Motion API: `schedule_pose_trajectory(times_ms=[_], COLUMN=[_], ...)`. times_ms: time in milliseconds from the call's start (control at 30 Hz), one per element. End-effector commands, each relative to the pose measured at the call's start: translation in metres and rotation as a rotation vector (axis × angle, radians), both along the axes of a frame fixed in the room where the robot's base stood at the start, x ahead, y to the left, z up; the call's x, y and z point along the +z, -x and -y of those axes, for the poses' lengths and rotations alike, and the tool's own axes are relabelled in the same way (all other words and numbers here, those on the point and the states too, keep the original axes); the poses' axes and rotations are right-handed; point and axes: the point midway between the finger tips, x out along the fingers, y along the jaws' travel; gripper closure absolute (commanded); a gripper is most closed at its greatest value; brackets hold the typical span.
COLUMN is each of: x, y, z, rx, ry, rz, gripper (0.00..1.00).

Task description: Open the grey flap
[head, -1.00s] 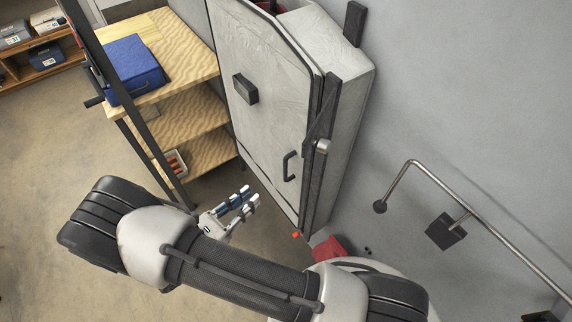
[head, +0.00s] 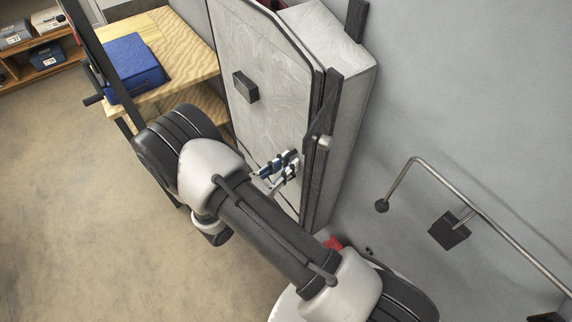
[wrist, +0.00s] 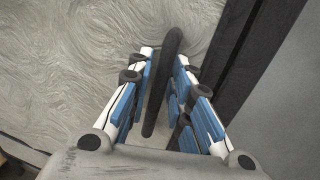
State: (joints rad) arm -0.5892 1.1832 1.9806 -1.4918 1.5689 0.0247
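The grey flap (head: 262,115) is a tall pale panel with a dark edge on the front of a wall cabinet, and it looks closed. Its black bar handle (wrist: 162,90) shows in the wrist view, with swirled grey flap surface (wrist: 65,60) behind it. My gripper (head: 283,167) is at the flap's lower right part. Its two blue-and-white fingers are open, one on each side of the handle. I cannot tell whether either finger touches it. In the head view my gripper hides the handle.
A metal latch piece (head: 325,142) sits on the dark frame right of the flap. A wooden shelf unit (head: 185,45) with a blue box (head: 133,68) stands to the left. A metal rail (head: 470,205) is on the right wall. Open floor lies at the left.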

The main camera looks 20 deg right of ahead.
Motion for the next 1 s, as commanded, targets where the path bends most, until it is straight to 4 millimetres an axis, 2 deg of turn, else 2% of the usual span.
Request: schedule_pose_trajectory(times_ms=[133,433,1000], x=[0.0001,0.0000,-0.0002], y=[0.0001,0.0002,0.0005], z=[-0.0002,-0.0003,-0.0006], rx=[0.000,0.000,-0.001], ry=[0.000,0.000,0.000], rz=[0.000,0.000,-0.001], gripper=[0.81,1.00,1.00])
